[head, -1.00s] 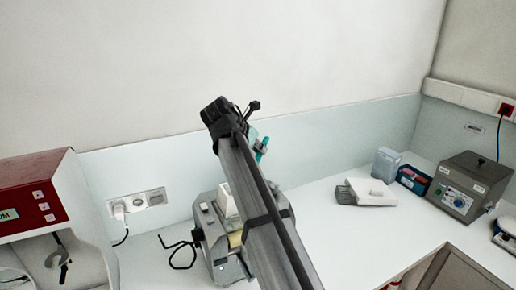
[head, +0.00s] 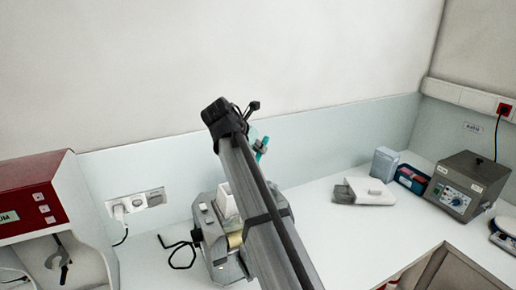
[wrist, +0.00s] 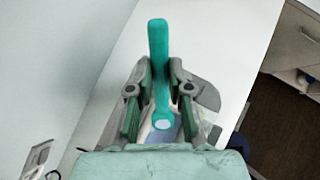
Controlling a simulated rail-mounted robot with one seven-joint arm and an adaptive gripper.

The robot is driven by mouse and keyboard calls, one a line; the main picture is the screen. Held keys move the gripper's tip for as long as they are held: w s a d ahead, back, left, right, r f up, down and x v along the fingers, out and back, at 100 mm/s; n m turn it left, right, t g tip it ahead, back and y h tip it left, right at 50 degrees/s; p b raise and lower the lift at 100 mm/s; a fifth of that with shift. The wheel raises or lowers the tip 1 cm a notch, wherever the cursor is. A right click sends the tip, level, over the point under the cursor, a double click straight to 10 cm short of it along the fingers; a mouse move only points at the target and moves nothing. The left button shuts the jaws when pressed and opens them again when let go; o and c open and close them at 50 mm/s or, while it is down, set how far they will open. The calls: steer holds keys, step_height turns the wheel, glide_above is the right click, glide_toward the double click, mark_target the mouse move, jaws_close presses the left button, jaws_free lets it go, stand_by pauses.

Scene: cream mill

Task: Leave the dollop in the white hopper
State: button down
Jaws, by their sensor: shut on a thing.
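My gripper (wrist: 159,92) is shut on a teal spatula (wrist: 158,45), whose long handle stands up between the fingers in the wrist view. A small white patch (wrist: 163,124) shows at the spatula's lower end; I cannot tell whether it is the dollop. In the head view a bit of the spatula (head: 262,147) shows behind my arm, which hides most of the gripper. The white hopper (head: 227,201) stands on top of the grey mill (head: 215,235), left of my arm. Its inside cannot be seen.
A red and white machine (head: 35,205) stands at the left. A white box (head: 370,191), a bluish container (head: 385,163) and a grey control box (head: 468,182) are on the right. The counter (head: 330,235) right of my arm is mostly clear.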

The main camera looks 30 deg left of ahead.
steer(key=shift+r+p, duration=0.6)
steer(key=shift+r, duration=2.4)
